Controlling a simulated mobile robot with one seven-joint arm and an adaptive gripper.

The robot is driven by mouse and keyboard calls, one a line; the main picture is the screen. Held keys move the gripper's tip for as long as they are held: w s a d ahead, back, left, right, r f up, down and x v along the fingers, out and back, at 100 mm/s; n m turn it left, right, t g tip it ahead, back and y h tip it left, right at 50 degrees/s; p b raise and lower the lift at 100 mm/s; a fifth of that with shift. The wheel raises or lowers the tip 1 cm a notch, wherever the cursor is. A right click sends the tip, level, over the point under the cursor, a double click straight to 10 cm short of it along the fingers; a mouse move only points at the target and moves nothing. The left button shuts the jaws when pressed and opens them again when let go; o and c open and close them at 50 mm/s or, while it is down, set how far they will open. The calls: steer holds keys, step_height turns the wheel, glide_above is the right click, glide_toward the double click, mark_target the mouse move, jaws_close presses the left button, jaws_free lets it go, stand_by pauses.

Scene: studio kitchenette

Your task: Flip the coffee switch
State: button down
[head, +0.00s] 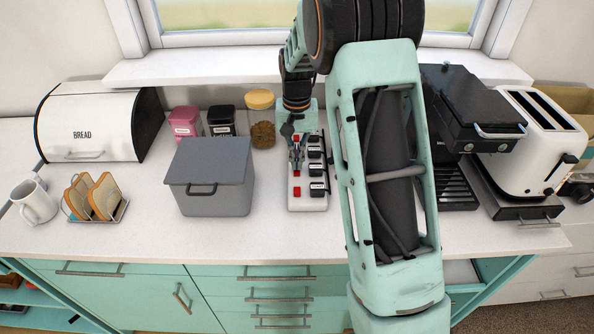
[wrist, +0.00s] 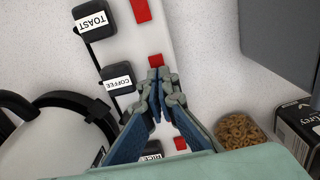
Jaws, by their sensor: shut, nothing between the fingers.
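A white power strip (head: 307,203) lies on the counter, with red switches along its left side and labelled black plugs along its right in the head view. In the wrist view, the COFFEE plug (wrist: 117,82) sits across from a red switch (wrist: 156,60). My gripper (wrist: 160,73) is shut and empty, pointing at the strip, its fingertips right at the near edge of that red switch. I cannot tell whether they touch it or which way the switch is tilted. In the head view, my gripper (head: 297,163) is over the strip and hides part of its switches.
The TOAST plug (wrist: 92,18) with its red switch (wrist: 142,10) and the RICE plug (wrist: 150,156) with its switch (wrist: 180,143) flank the coffee one. Counter in front is clear.

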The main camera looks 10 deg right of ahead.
steer(key=shift+f, duration=0.35)
steer(key=shift+s, duration=0.1)
steer(key=shift+r+p, duration=2.15)
steer(key=shift+r, duration=1.4)
